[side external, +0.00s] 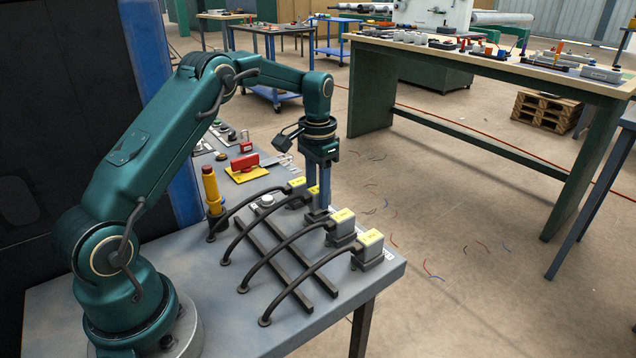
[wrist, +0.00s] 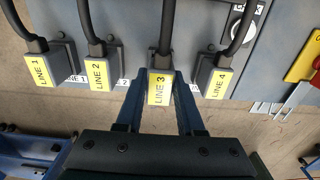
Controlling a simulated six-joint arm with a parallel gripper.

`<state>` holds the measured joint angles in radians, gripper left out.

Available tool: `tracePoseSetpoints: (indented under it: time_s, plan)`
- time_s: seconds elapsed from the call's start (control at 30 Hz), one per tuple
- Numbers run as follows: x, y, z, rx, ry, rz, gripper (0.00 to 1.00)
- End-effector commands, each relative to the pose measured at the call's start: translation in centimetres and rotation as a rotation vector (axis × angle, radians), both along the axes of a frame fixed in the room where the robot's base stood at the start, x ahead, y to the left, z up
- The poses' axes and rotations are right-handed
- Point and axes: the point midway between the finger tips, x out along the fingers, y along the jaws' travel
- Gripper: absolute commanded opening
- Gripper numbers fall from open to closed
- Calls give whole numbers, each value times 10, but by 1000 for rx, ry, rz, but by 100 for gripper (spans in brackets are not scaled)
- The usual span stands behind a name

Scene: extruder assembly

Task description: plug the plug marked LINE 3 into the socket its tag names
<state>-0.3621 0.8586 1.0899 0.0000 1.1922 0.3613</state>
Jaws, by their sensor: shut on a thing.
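The LINE 3 plug (wrist: 158,88) is grey with a yellow tag and a black cable. In the wrist view my gripper (wrist: 161,98) is shut on it, one blue finger on each side. In the side view my gripper (side external: 317,208) points down at the row and partly hides this plug (side external: 312,191). The LINE 1 plug (wrist: 45,70), LINE 2 plug (wrist: 98,72) and LINE 4 plug (wrist: 219,78) stand in the same row. The sockets are mostly hidden under the plugs. Small white edge tags (wrist: 122,82) are too small to read surely. I cannot tell whether LINE 3 is seated.
Black cables arch from the grey bench (side external: 215,300) to the plugs. Two dark rails (side external: 285,255) lie beneath them. A yellow and black post (side external: 211,188) and a red and yellow item (side external: 246,168) stand toward the back. The bench's right edge is just beyond the row.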

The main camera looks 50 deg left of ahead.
Motion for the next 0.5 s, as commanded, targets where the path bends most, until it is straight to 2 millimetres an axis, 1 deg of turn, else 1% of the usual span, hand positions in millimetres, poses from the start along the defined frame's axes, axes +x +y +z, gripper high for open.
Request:
tracePoseSetpoints:
  time_s: [0.5]
  plan:
    - [0, 0, -10, 0, 1, 0, 0]
